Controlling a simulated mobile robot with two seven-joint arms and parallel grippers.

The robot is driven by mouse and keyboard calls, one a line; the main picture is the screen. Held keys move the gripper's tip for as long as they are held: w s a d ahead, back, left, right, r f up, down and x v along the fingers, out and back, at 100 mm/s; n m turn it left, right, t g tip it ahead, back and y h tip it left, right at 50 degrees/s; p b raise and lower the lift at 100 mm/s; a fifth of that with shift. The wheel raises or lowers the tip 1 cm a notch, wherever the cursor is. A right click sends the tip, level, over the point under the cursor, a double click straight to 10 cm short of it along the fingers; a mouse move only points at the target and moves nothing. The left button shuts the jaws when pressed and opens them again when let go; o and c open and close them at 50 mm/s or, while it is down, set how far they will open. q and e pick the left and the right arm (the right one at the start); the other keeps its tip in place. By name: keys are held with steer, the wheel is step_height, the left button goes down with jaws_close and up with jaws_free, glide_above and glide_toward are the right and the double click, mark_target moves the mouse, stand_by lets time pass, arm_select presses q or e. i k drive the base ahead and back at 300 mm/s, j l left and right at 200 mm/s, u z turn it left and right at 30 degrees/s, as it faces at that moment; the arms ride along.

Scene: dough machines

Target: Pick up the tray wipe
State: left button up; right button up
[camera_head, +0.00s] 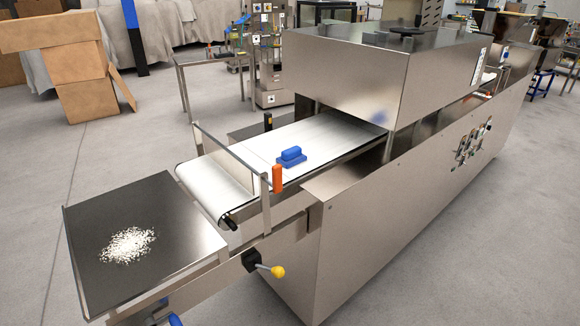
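A blue block with a raised grip on a wider flat base, which looks like the tray wipe (291,157), sits on the white conveyor belt (325,135). It lies towards the right edge of the belt, in front of the opening of the steel housing. Nothing is touching it from above. Neither of my grippers shows in this view.
A dark flat tray (95,215) with a pile of white flour or crumbs (127,245) lies before the belt's near end. A thin metal guard frame (232,155), an orange post (277,179) and a yellow-knobbed lever (277,271) stand near the belt. The steel housing (350,85) rises behind the wipe.

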mark_target(291, 157)
steer(key=k+u, duration=0.1)
steer(key=u, duration=0.6)
steer(key=k+u, duration=0.1)
steer(key=u, duration=0.25)
steer(key=i+l, duration=0.1)
steer(key=l, duration=0.5)
steer(key=i+l, duration=0.15)
steer(key=l, duration=0.45)
steer(key=i+l+u, duration=0.1)
steer(key=l, duration=0.45)
steer(key=i+l, duration=0.1)
steer(key=l, duration=1.1)
steer(key=i+u, duration=0.05)
steer(key=i, duration=0.05)
